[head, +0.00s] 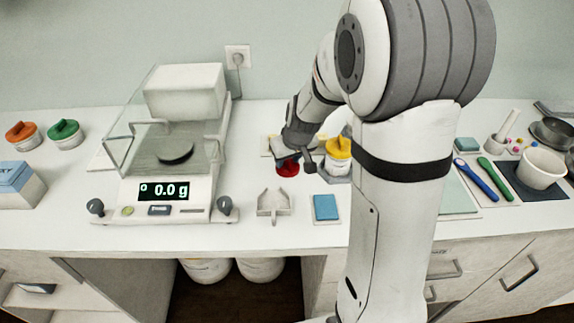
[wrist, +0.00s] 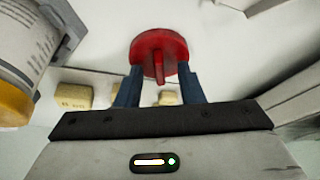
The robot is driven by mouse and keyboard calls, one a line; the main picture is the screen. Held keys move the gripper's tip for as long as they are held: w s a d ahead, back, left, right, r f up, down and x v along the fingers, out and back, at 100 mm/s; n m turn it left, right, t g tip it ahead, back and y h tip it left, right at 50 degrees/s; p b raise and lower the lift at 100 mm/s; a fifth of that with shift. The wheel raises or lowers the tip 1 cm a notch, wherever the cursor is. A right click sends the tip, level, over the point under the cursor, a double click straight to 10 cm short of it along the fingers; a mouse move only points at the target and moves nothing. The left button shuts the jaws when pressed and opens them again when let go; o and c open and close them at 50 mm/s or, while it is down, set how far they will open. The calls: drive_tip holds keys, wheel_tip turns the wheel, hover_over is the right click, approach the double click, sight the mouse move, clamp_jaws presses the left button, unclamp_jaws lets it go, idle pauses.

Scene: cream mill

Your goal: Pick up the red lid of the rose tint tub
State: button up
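The red lid (head: 288,169) is a round disc below my gripper, left of the yellow-lidded tub, in the head view. In the wrist view the red lid (wrist: 174,47) lies just beyond my fingertips, with its thin upright grip ridge pointing towards me. My gripper (wrist: 160,75) has its two blue-grey fingers apart, one on each side of the ridge, with visible gaps. My gripper (head: 287,158) is mostly hidden by the wrist in the head view. I cannot tell what the lid rests on.
A yellow-lidded tub (head: 338,153) stands close right of my gripper. A balance (head: 160,190) reading 0.0 g stands left. Orange-lidded (head: 22,134) and green-lidded (head: 65,133) tubs stand far left.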

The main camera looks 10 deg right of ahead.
drive_tip(key=shift+c, duration=0.5)
clamp_jaws()
